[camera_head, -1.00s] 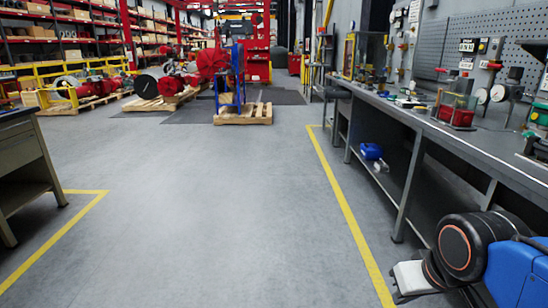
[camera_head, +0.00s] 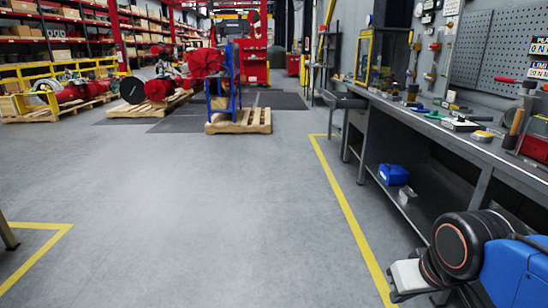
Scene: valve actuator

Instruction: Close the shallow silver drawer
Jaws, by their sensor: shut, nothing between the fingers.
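A shallow grey-silver drawer (camera_head: 344,98) juts out to the left from the far end of the long workbench (camera_head: 470,150), just below its top. It looks pulled open; its inside is too small to make out. My gripper (camera_head: 400,284) is at the lower right, low over the floor beside the near part of the bench. It is shut and empty, and its fingertips are hard to make out. It is well short of the drawer and touches nothing that I can see.
A blue bin (camera_head: 393,174) sits on the bench's lower shelf. Tools lie on the bench top. A yellow line (camera_head: 350,215) runs along the bench. The grey floor (camera_head: 200,200) ahead is clear up to a pallet (camera_head: 239,121) with a blue stand.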

